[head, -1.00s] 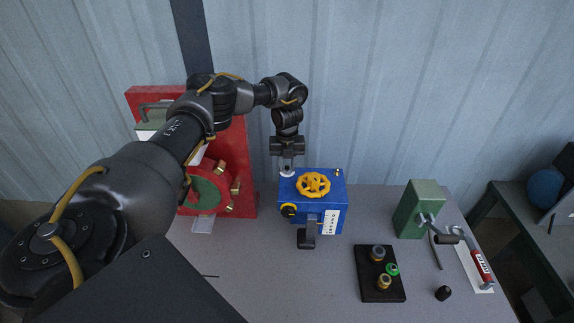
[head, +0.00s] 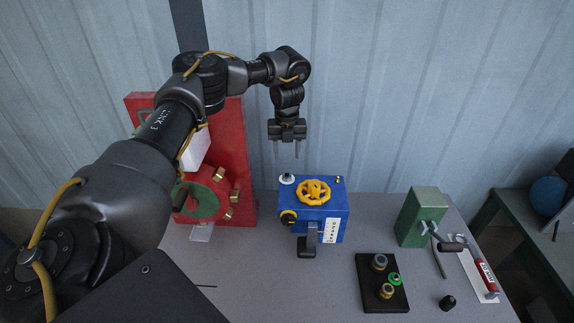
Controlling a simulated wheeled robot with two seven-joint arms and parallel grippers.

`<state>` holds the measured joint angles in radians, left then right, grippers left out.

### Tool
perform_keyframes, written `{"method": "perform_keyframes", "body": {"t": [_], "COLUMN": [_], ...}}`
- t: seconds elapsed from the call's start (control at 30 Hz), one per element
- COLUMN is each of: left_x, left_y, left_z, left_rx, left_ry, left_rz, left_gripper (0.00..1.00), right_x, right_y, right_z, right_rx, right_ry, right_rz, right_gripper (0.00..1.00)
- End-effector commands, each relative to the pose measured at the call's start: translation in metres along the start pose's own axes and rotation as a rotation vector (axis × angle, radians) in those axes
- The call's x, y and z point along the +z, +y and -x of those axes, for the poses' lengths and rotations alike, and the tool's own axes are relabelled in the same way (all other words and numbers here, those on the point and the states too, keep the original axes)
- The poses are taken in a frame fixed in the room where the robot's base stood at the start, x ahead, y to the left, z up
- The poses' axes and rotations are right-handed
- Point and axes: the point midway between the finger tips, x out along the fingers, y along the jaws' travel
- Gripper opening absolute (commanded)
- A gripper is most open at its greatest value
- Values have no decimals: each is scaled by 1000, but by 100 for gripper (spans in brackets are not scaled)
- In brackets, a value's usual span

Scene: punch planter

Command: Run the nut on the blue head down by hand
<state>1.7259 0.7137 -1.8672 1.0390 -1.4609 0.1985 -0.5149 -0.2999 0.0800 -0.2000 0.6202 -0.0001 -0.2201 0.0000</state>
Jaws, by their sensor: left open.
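The blue head (head: 325,229) is a blue box with a yellow handwheel (head: 314,192) on top, standing on the grey table. A small silver-white round piece (head: 287,179) sits at its top's back left corner; it looks like the nut, but its thread is too small to make out. A small brass piece (head: 338,179) sits at the back right corner. My left gripper (head: 287,150) points down above the silver-white piece, clear of it, with its two thin fingers apart and nothing between them. My right gripper is not in view.
A red machine (head: 236,150) stands left, behind my left arm. A black tray (head: 370,289) with brass-coloured and green-ringed parts lies at front right. A green block with a crank (head: 416,217) and a red-handled tool (head: 486,277) are farther right. A black knob (head: 447,302) lies nearby.

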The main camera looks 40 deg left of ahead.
Motion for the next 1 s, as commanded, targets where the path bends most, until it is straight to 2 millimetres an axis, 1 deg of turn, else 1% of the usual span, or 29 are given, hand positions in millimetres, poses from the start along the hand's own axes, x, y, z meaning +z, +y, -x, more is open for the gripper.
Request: {"method": "perform_keyframes", "body": {"t": [0.03, 0.1, 0.2, 0.57, 0.67, 0.77, 1.0], "left_x": [1, 0, 0, 0, 0, 1, 1], "left_y": [-1, 0, 0, 0, 0, 0, -1], "left_z": [8, 16, 22, 25, 29, 42, 91], "left_rx": [-1, 0, 1, 0, 1, 0, 0], "left_ry": [-3, -2, -1, 1, 0, -2, -4], "left_rz": [-2, -1, 0, 0, 0, -1, -1], "left_gripper": [49, 49, 49, 49, 49, 49, 49], "right_x": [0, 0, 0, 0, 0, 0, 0], "right_y": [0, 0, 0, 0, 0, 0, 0], "right_z": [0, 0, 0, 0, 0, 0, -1], "right_rx": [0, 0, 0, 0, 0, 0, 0], "right_ry": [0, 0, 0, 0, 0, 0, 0], "right_rz": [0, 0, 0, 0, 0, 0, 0], "right_gripper": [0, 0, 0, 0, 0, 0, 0]}}
